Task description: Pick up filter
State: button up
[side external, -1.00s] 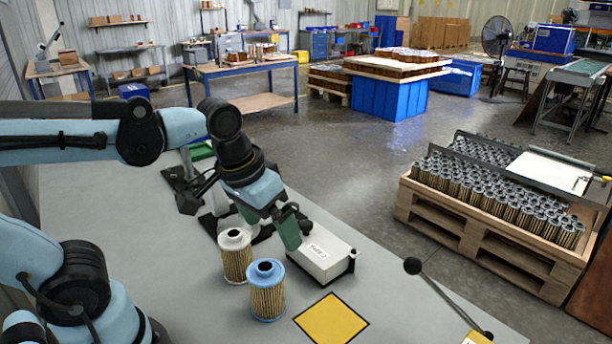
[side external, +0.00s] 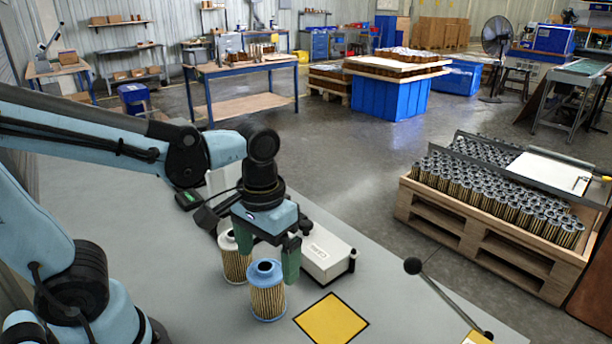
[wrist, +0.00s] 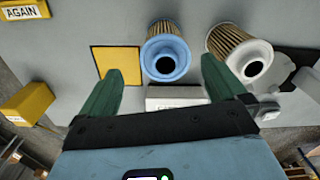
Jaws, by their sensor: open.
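Two pleated filters stand upright on the grey table, one with a blue cap (side external: 267,290) and one with a white cap (side external: 236,263) just behind and left of it. In the wrist view the blue-capped filter (wrist: 166,52) shows between the fingers' lines and the white-capped filter (wrist: 240,52) lies to its right. My gripper (side external: 270,262) is open and empty, with green fingers pointing down just above and behind the filters. It also shows in the wrist view (wrist: 166,78). In the side view one finger partly covers the white-capped filter.
A white labelled box (side external: 327,252) sits right behind the filters. A yellow square (side external: 331,319) is marked on the table to their right. A black-knobbed lever (side external: 440,290) stands at the table's right edge. A yellow box (wrist: 28,103) shows in the wrist view.

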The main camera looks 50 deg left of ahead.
aim_at(266, 265)
jog(key=shift+a+f, duration=0.2)
jog(key=shift+f, duration=0.7)
jog(key=shift+a+f, duration=0.15)
jog(key=shift+f, duration=1.55)
jog(key=c, duration=1.1)
